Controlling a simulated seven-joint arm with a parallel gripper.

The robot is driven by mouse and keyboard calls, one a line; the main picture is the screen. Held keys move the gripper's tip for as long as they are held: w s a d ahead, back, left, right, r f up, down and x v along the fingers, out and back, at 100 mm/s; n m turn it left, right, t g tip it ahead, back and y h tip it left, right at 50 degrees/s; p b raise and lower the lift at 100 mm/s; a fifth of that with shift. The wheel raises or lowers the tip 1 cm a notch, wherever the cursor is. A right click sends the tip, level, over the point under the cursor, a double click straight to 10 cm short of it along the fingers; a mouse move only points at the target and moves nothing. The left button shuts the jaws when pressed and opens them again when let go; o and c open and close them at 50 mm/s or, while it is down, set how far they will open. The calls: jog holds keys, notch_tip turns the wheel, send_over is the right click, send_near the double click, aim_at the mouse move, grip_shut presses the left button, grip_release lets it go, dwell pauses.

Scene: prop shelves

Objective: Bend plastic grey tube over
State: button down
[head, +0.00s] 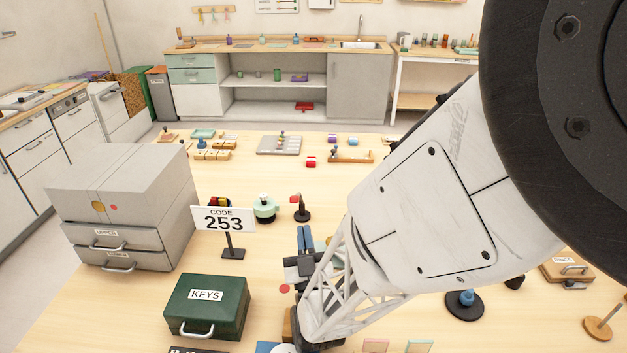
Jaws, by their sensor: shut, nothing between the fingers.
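I cannot pick out a grey plastic tube for certain in the head view. My white arm crosses the right half and ends in a lattice part near the bottom centre. Just beyond it are a dark block and two blue bars side by side, which look like my gripper (305,238). The bars lie close together with no clear gap, and I see nothing held between them. My arm hides much of the table behind and right of it, so a tube could be hidden there.
Left of my gripper stand a CODE 253 sign (223,219), a green KEYS box (207,305) and a grey drawer unit (118,215). A small dark stand (302,211) and a mint-green round item (264,208) are beyond. A blue knob (466,298) on a black base is at right.

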jog(key=w+d+f+g+h, duration=0.1)
jog(key=w+d+f+g, duration=0.1)
jog(key=w+g, duration=0.3)
jog(key=w+d+f+n+g+h, duration=0.1)
jog(key=w+d+f+g, duration=0.1)
jog(key=w+d+g, duration=0.2)
jog(key=w+d+f+g+h, duration=0.1)
jog(key=w+d+f+g, duration=0.1)
jog(key=w+g, duration=0.6)
jog(key=shift+d+f+n+g, duration=0.4)
jog(key=shift+d+g, duration=0.1)
jog(key=shift+d, duration=0.15)
notch_tip(320, 180, up, 16)
jog(key=d+n+g+y, duration=0.2)
jog(key=n+g+y, duration=0.5)
jog(key=g+y, duration=0.2)
jog(key=shift+s+n+g, duration=0.2)
jog(key=shift+n+g, duration=0.2)
jog(key=shift+g, duration=0.5)
jog(key=shift+a, duration=0.2)
send_near(296, 197)
jog(key=w+a+f, duration=0.2)
jog(key=a+f, duration=0.4)
jog(key=shift+a, duration=0.2)
